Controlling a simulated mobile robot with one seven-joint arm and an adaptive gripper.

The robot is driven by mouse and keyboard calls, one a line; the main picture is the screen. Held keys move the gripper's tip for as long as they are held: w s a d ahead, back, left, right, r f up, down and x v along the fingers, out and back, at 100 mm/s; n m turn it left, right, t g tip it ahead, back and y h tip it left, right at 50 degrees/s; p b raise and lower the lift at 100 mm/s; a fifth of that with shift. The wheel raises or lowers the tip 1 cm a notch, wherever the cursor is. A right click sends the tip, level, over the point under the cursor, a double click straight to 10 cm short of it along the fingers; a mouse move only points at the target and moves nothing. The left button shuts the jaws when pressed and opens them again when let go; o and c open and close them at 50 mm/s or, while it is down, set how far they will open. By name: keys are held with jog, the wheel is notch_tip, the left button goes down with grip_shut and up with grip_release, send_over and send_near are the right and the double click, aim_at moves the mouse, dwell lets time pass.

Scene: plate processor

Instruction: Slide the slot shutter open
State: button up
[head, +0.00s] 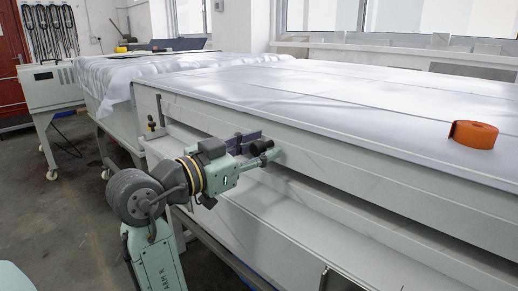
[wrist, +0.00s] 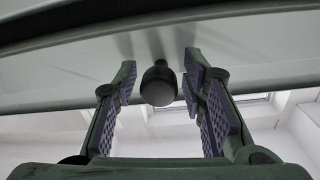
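The pale front of the plate processor (head: 350,150) has a long horizontal slot (head: 400,218), dark along its right part. A black knob (head: 262,147) stands out from this front near the slot's left part. In the wrist view the knob (wrist: 158,84) hangs on a short stem from a pale panel (wrist: 225,50), which looks like the shutter. My gripper (head: 256,143) is at the knob. Its purple-padded fingers (wrist: 160,72) are open, one on each side of the knob, with a visible gap on both sides. The shutter's edges are not clear in the head view.
An orange tape roll (head: 473,134) lies on the processor's flat top. A small dark fitting (head: 152,126) sits at the front's left end. A sheet-covered table (head: 150,72) and a wheeled pale cabinet (head: 50,88) stand behind. Floor at left (head: 60,220) is clear.

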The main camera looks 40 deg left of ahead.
jog(key=shift+o, duration=0.4)
jog(key=s+a, duration=0.1)
jog(key=s, duration=1.1)
jog(key=shift+a, duration=0.25)
